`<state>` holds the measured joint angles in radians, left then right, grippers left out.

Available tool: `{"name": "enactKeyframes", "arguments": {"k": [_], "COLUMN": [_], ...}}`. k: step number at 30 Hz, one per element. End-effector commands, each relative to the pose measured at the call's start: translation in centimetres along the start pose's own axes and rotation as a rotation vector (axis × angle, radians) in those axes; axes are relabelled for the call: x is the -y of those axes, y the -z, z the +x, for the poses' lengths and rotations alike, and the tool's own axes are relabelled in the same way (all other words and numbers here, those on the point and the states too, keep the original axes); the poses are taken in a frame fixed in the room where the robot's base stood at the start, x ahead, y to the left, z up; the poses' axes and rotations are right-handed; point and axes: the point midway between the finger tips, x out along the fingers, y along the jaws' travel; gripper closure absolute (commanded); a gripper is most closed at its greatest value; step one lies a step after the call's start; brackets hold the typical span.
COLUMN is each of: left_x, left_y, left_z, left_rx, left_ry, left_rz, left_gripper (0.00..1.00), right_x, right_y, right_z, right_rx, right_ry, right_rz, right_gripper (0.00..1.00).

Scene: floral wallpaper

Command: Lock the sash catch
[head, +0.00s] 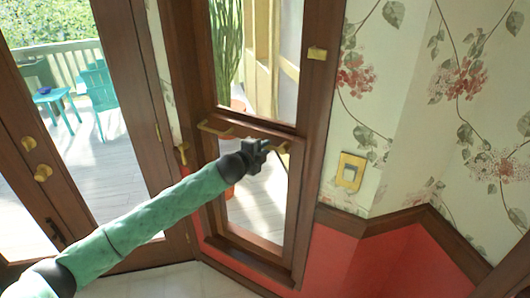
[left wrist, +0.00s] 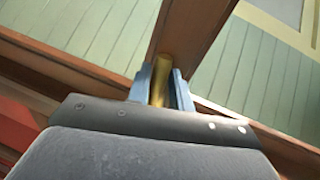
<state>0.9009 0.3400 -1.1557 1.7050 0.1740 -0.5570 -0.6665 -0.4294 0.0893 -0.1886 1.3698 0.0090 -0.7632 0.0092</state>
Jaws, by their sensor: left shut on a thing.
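The sash window (head: 262,128) has a brown wooden meeting rail across its middle. My left gripper (head: 266,146) is at the right part of this rail. In the left wrist view its two blue-grey fingers (left wrist: 161,88) are shut on a narrow brass piece, which I take to be the sash catch (left wrist: 160,75). A bit of brass also shows just right of the gripper in the head view (head: 283,148). The gripper hides most of the catch, so I cannot tell its turn. My right gripper is not in view.
A brass fitting (head: 214,129) sits on the rail's left part. Another brass piece (head: 317,53) is on the right frame, and one (head: 183,153) on the left frame. A glazed door with brass knobs (head: 42,172) stands left. A brass switch plate (head: 350,172) is on the floral wall.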

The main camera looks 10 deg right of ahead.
Motion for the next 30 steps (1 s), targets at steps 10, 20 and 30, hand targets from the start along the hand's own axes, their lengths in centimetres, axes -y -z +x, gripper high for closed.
{"name": "enactKeyframes", "arguments": {"k": [10, 20, 30], "left_x": [0.9, 1.3, 1.4], "left_y": [0.2, 0.2, 0.2], "left_z": [-0.2, -0.2, -0.2], "left_rx": [0.032, 0.039, 0.039], "left_ry": [-0.001, 0.002, 0.003], "left_rz": [0.161, 0.200, 0.199], "left_gripper": [1.00, 1.00, 0.65], "right_x": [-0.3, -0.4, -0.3], "right_y": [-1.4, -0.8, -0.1], "right_z": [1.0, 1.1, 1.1], "right_rx": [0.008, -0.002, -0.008], "right_ry": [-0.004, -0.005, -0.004], "right_rz": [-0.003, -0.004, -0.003], "right_gripper": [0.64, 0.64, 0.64]}}
